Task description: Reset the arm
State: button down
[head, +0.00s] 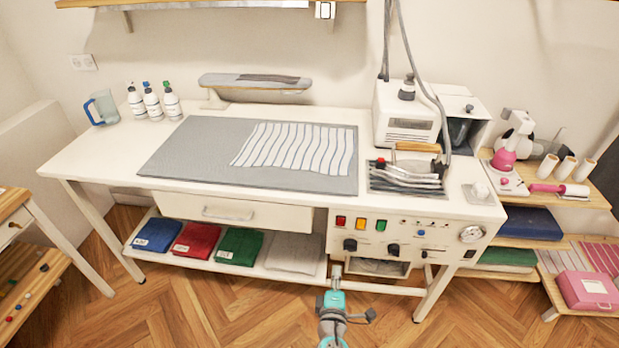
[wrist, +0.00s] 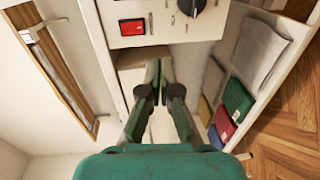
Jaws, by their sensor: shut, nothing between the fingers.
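My gripper (head: 337,271) shows at the bottom centre of the head view, low in front of the ironing table's control panel (head: 404,233). In the wrist view my gripper (wrist: 159,68) points at the table's underside, with its two fingers together and nothing between them. My teal arm reaches up from the bottom edge of the head view. The gripper looks apart from the table, though its exact distance is hard to tell.
The white table (head: 85,160) holds a grey mat (head: 185,155) with striped cloth (head: 295,147) and an iron (head: 408,165). Folded fabrics, including a green one (head: 237,247), lie on the lower shelf. A side shelf (head: 590,197) stands right. The wooden floor (head: 220,310) in front is clear.

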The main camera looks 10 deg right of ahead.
jog(key=s+d+f+m+g+y, duration=0.1)
jog(key=s+f+m+y, duration=0.1)
jog(key=s, duration=1)
jog(key=s+d+f+m+g+y, duration=0.1)
jog(key=s+f+m+y, duration=0.2)
jog(key=s, duration=1)
jog(key=s+r+m+t, duration=0.1)
jog(key=s+r+m, duration=0.8)
jog(key=s+r, duration=0.9)
jog(key=shift+s, duration=0.45)
jog(key=shift+d, duration=0.1)
